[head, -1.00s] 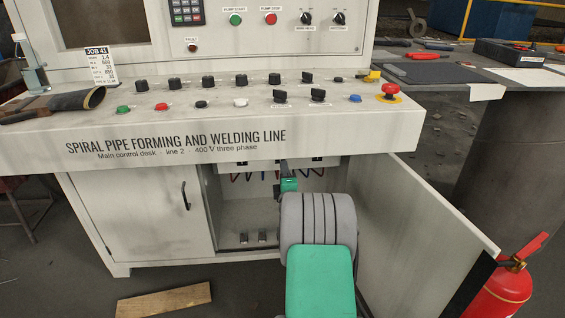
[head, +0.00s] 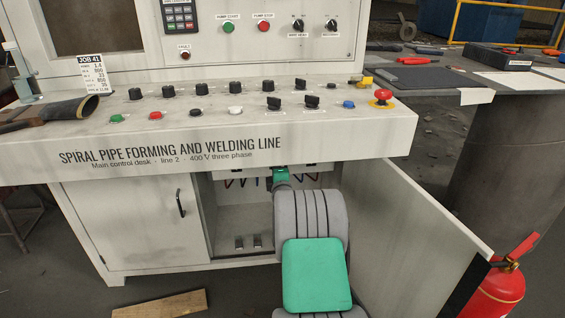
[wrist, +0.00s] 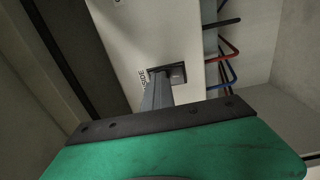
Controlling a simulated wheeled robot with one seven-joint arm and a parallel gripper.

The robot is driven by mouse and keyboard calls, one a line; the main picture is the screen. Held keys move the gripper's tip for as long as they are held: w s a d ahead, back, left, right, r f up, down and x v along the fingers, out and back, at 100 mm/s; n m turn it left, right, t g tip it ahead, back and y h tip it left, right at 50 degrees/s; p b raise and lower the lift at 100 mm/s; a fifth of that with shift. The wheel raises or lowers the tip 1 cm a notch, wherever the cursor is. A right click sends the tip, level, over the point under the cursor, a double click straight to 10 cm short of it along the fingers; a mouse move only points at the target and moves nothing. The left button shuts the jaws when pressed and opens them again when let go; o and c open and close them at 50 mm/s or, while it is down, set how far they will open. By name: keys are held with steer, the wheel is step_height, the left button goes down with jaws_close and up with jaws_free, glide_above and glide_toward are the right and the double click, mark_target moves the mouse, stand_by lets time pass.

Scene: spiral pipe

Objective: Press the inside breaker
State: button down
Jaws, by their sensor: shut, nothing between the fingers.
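The inside breaker (wrist: 178,73) is a small dark switch set in a pale panel in the wrist view. The label beside it (wrist: 142,79) is partly visible and reads "INSIDE". My gripper (wrist: 158,79) is shut and empty, its grey fingers pointing at the breaker. The fingertips overlap the breaker's left part in the picture; I cannot tell whether they touch it. In the head view my green gripper body (head: 280,175) is inside the open cabinet under the desk, and my arm and the desk edge hide the breaker.
Blue, red and black wires (wrist: 230,62) hang right of the panel. The control desk (head: 210,145) overhangs the cabinet. Its open door (head: 410,240) stands right of my arm, with a fire extinguisher (head: 497,290) beyond. Small dark pedals (head: 248,243) are on the cabinet floor.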

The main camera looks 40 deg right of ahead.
steer(key=r+p+v, duration=0.2)
steer(key=p+v, duration=0.1)
steer(key=v, duration=1)
steer(key=shift+s+a+p, duration=0.25)
steer(key=shift+s+p, duration=0.05)
steer(key=shift+s, duration=0.05)
